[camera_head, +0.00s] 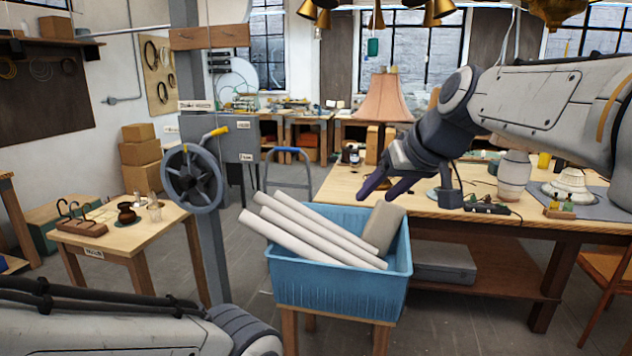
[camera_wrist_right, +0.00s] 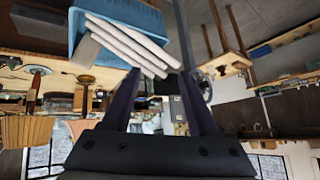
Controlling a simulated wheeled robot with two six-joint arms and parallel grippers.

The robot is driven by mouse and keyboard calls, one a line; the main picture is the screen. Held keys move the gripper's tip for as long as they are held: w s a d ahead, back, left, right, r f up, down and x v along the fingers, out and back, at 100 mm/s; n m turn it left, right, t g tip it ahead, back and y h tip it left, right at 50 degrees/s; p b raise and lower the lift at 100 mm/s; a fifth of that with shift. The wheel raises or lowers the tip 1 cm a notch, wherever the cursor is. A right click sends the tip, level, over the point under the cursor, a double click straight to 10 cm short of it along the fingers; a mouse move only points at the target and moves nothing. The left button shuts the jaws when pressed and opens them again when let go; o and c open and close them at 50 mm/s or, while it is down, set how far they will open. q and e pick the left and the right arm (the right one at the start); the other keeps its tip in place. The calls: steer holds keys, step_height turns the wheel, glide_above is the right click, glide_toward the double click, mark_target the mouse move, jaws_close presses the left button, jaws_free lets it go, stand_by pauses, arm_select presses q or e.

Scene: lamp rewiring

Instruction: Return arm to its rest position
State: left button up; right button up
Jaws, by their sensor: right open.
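My right arm (camera_head: 545,95) reaches in from the right in the head view. Its gripper (camera_head: 380,192) hangs above the right part of a blue bin, at the left end of the workbench. In the right wrist view the two dark fingers (camera_wrist_right: 160,85) stand wide apart with nothing held between them. My left arm (camera_head: 130,330) shows only as links along the bottom left. Its gripper is out of frame.
The blue bin (camera_head: 340,286) holds several pale tubes and a beige block on a wooden stand. The workbench (camera_head: 430,222) carries a pink-shaded lamp (camera_head: 380,98) and a pale jar (camera_head: 514,175) near my right arm. A post with a handwheel (camera_head: 192,180) stands left.

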steer(key=s+a+f+n+g, duration=0.1)
steer(key=s+a+f+g, duration=0.2)
steer(key=s+a+f, duration=0.5)
steer(key=s+f+n+g+h, duration=0.1)
steer(key=s+f+g, duration=0.1)
steer(key=s+f, duration=0.6)
steer(key=s+d+f+n+g+h, duration=0.1)
steer(key=s+f+n+g, duration=0.1)
steer(key=s+f, duration=0.6)
steer(key=s, duration=0.5)
steer(key=shift+s+d+f+n+h, duration=0.15)
steer(key=shift+s+f+n+h, duration=0.15)
steer(key=shift+f+h, duration=0.1)
